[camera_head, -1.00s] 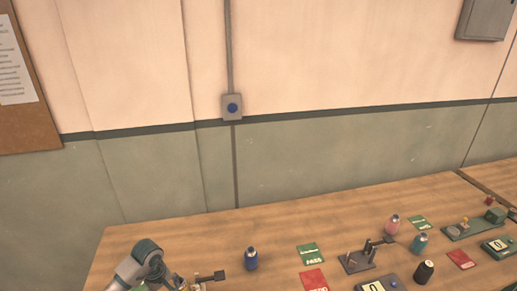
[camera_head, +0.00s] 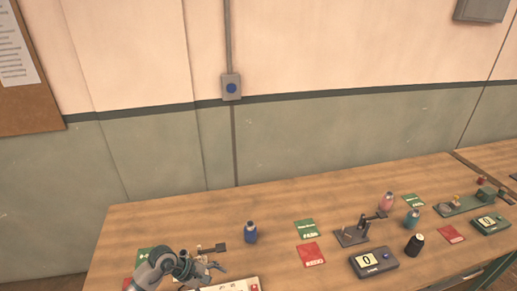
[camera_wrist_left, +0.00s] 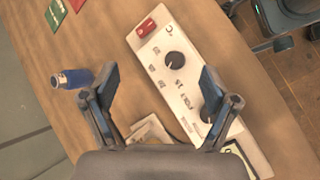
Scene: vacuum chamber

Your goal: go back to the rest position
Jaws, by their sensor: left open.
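My left gripper (camera_head: 222,268) is at the lower left of the head view, over the front of the wooden table (camera_head: 190,215). It also shows in the left wrist view (camera_wrist_left: 158,78), with its two fingers spread apart and nothing between them. Below the fingers lies a white control panel (camera_wrist_left: 160,45) with a black knob and a red part; only its upper edge shows in the head view (camera_head: 238,285). A blue bottle (camera_head: 250,233) stands beyond the gripper, apart from it. My right gripper is not in view.
A green card (camera_head: 305,229) and a red card (camera_head: 311,254) lie right of the bottle. A small dark stand (camera_head: 352,236), a counter box (camera_head: 374,262), a black bottle (camera_head: 414,245), a pink bottle (camera_head: 387,202) and a teal bottle (camera_head: 411,218) stand farther right. The back left tabletop is clear.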

